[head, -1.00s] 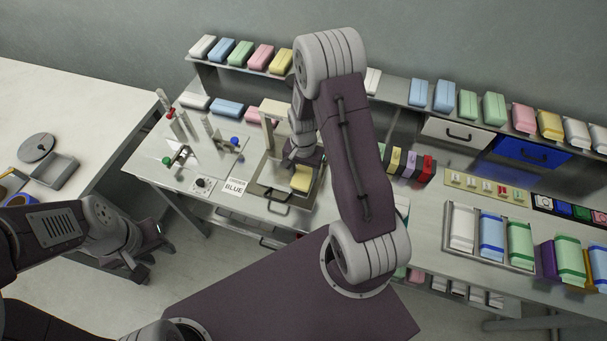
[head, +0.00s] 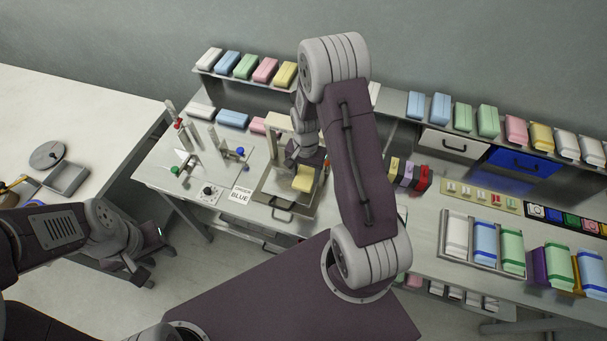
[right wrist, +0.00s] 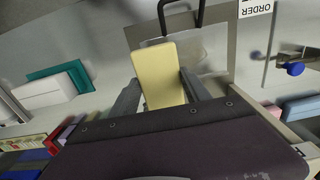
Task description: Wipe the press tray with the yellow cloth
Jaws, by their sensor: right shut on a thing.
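The yellow cloth (head: 303,180) looks like a small pale yellow block in the head view. It also shows in the right wrist view (right wrist: 158,62), between the two fingers of my right gripper (right wrist: 160,82), which is shut on it. The cloth is over the press tray (head: 268,187), a grey metal plate with a dark handle at its front edge. I cannot tell whether the cloth touches the tray. The tray also shows behind the cloth in the right wrist view (right wrist: 208,48). My left gripper (head: 152,243) is low at the left, away from the tray; its fingers are unclear.
A white sign reading ORDER BLUE (head: 240,195) stands left of the tray, beside a dial (head: 208,193). The press frame (head: 277,128) rises behind the tray. Shelves of coloured packs line the back. A rack of packs (head: 484,245) lies at the right.

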